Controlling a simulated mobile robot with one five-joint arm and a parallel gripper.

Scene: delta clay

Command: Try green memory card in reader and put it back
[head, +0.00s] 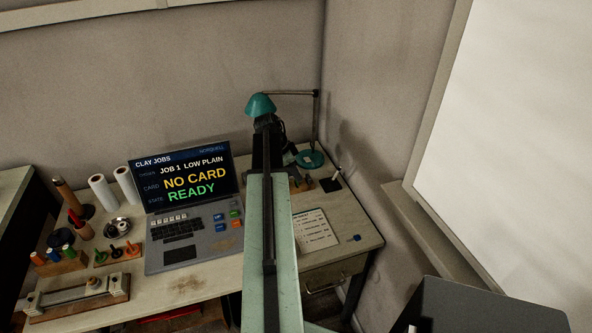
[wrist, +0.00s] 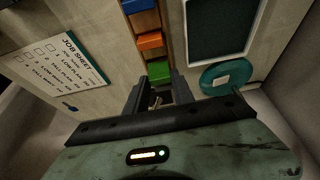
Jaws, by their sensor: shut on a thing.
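In the wrist view my gripper (wrist: 158,75) reaches toward a wooden rack (wrist: 143,22), with its fingertips either side of the green memory card (wrist: 159,70). It is shut on that card. The card lines up with an orange card (wrist: 150,41) and a blue card (wrist: 133,6); I cannot tell whether it is seated or slightly raised. In the head view my arm hides the gripper and the green card. The laptop screen (head: 184,175) reads "NO CARD" and "READY". I cannot make out the reader for certain.
A job sheet (head: 314,230) lies on the desk, right of my arm, with a small blue item (head: 354,238) nearby. A teal lamp (head: 261,105) stands behind; its round base (wrist: 226,77) is right of the rack. Rollers and tools crowd the left. A wall is close on the right.

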